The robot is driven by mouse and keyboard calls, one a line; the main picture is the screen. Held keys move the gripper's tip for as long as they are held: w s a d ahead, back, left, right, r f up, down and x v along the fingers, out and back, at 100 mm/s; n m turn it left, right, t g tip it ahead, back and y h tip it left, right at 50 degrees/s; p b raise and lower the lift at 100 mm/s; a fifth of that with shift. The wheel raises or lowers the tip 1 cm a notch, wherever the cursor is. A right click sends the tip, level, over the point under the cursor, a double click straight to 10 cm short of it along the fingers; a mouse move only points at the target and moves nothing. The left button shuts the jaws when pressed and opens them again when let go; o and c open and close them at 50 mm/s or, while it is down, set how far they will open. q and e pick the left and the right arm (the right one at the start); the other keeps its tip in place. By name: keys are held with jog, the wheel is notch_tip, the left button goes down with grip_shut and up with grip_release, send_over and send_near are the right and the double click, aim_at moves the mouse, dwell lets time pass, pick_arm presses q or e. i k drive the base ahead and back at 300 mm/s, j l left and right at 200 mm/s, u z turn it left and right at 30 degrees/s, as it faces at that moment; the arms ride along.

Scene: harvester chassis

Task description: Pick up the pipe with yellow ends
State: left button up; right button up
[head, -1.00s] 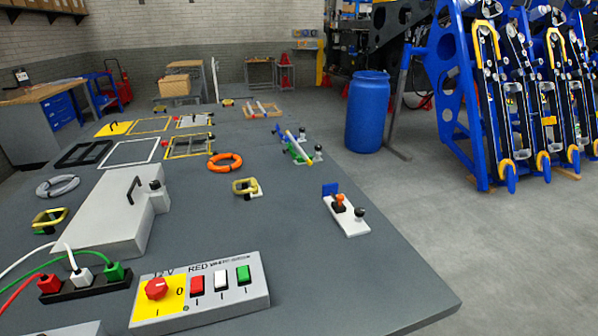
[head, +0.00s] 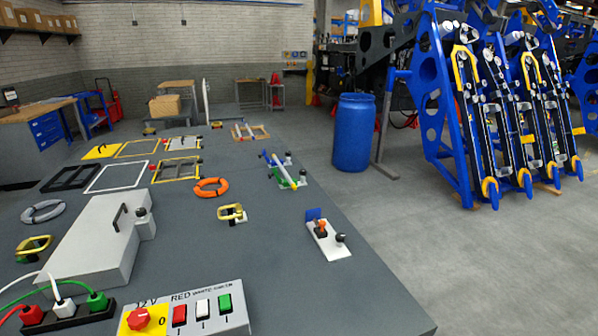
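A thin pale pipe (head: 280,171) lies at a slant near the right edge of the grey table, past the table's middle. Its near end looks yellow; its far end is too small to tell, with a blue part beside it. It seems to rest on a small holder with green and white parts.
The table (head: 330,290) holds an orange ring (head: 211,181), a yellow handle (head: 231,212), a white plate with a small lever (head: 327,240), a switch box (head: 187,312) and a grey cover box (head: 100,235). A blue barrel (head: 354,132) stands on the floor beyond its right edge.

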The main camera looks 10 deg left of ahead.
aim_at(293, 186)
jog(key=i+l+z, duration=0.35)
jog(key=l, duration=0.35)
jog(key=i+l+z, duration=0.4)
jog(key=l, duration=0.25)
jog(key=i+l+z, duration=0.35)
jog(key=l, duration=0.2)
jog(key=i+l+u, duration=0.15)
jog(key=i+u, duration=0.25)
jog(key=i+l+u, duration=0.35)
jog(key=i, duration=0.25)
jog(key=i+j+u, duration=0.2)
jog(key=u, duration=0.3)
jog(key=i+u, duration=0.7)
jog(key=u, duration=0.25)
jog(key=i+l+u, duration=0.15)
jog(key=i+u, duration=0.15)
jog(key=u, duration=0.15)
jog(key=i+l+u, duration=0.2)
jog(key=u, duration=0.3)
jog(key=i+l+u, duration=0.25)
jog(key=l+u, duration=0.2)
